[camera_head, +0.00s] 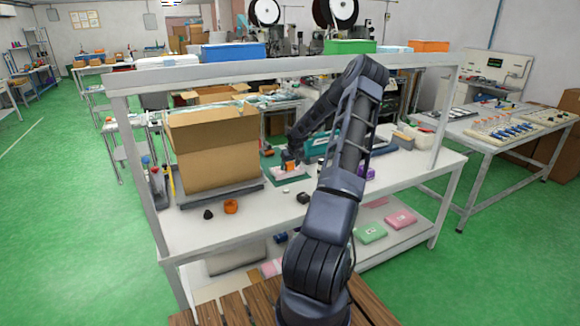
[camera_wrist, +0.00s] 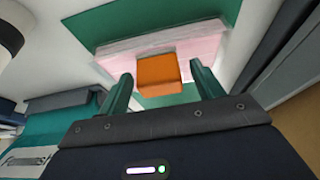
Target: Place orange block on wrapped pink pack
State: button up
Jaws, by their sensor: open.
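The orange block (camera_wrist: 158,72) lies over the wrapped pink pack (camera_wrist: 118,56) in the wrist view, and appears to rest on it. The block also shows small in the head view (camera_head: 290,166), just below my gripper (camera_head: 289,157). The pink pack is pale and flat and lies on a dark green mat (camera_wrist: 190,20). In the wrist view, my gripper (camera_wrist: 163,80) is open, with one green finger on each side of the block. Gaps show between the fingers and the block.
A large open cardboard box (camera_head: 213,153) stands left of my gripper on the white workbench (camera_head: 270,222). A small orange object (camera_head: 231,206) and dark pieces lie near the front edge. Pink packs (camera_head: 400,219) and a green pack (camera_head: 370,233) lie on the lower shelf.

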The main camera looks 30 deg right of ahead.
aim_at(291, 164)
jog(key=shift+s+r, duration=0.2)
jog(key=shift+r, duration=0.2)
jog(key=v, duration=0.2)
jog(key=shift+s+r, duration=0.15)
jog(key=shift+s, duration=0.15)
jog(key=s, duration=1.1)
jog(key=shift+s, duration=0.25)
jog(key=s+a+r+h, duration=0.1)
jog(key=s+a+r, duration=0.45)
jog(key=r, duration=0.35)
jog(key=s+a+r+m+h, duration=0.1)
jog(key=s+a+r+h, duration=0.1)
jog(key=s+a+r, duration=0.55)
jog(key=s+a+r+h, duration=0.1)
jog(key=s+a+r, duration=0.25)
jog(key=r, duration=0.65)
jog(key=s+a+r+y, duration=0.2)
jog(key=s+a, duration=0.4)
jog(key=s, duration=0.4)
jog(key=s+a+r+n+y, duration=0.1)
jog(key=s+a+r+y, duration=0.1)
jog(key=s+a, duration=0.5)
jog(key=s+r, duration=0.1)
jog(key=s, duration=0.2)
jog(key=shift+a, duration=0.3)
